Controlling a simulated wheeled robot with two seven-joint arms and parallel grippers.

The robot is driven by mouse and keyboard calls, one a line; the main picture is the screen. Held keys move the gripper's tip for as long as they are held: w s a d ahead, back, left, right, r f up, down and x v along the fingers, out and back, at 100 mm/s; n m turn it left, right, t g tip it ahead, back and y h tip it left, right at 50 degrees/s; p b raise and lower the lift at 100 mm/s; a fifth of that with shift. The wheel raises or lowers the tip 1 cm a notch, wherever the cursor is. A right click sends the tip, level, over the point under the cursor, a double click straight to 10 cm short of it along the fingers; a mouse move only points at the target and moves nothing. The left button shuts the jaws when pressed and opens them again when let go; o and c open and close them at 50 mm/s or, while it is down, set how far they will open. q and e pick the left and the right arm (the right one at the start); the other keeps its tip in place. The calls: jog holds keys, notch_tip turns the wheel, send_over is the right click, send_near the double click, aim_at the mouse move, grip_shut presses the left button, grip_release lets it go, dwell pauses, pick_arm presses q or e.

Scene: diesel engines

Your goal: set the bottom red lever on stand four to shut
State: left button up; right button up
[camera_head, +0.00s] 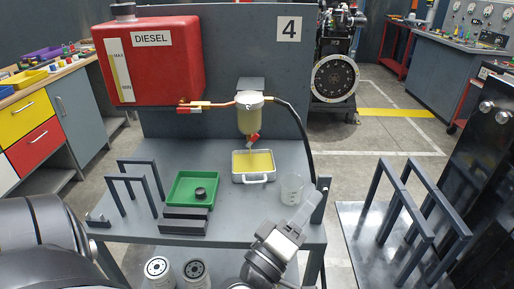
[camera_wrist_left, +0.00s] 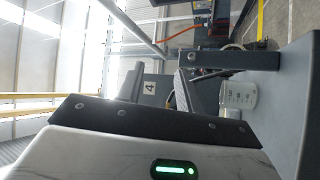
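The bottom red lever (camera_head: 253,138) is on the drain under the amber filter bowl (camera_head: 249,119) on stand four. It looks tilted, but it is too small to tell its exact angle. Another red lever (camera_head: 188,110) lies along the copper pipe at the tank outlet. My left gripper (camera_head: 302,213) is below and right of the bottom lever, near the front right of the stand's table, apart from the lever. My right gripper is not in view.
A white tray (camera_head: 238,176) with yellow liquid stands under the bowl. A clear beaker (camera_head: 291,189) is close by my left gripper. A green tray (camera_head: 178,189) and grey racks (camera_head: 124,179) are on the left. The red diesel tank (camera_head: 160,75) hangs above. A black hose (camera_head: 304,130) runs down the right.

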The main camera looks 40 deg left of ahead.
pick_arm(q)
jog(key=a+r+n+g+y+b, duration=0.1)
jog(key=a+r+n+y+b, duration=0.15)
jog(key=a+n+y, duration=0.8)
jog(key=n+g+y, duration=0.1)
jog(key=n+g, duration=0.6)
jog(key=n, duration=0.6)
send_near(256, 137)
jog(key=x, duration=0.8)
jog(key=shift+p, duration=0.35)
grip_shut()
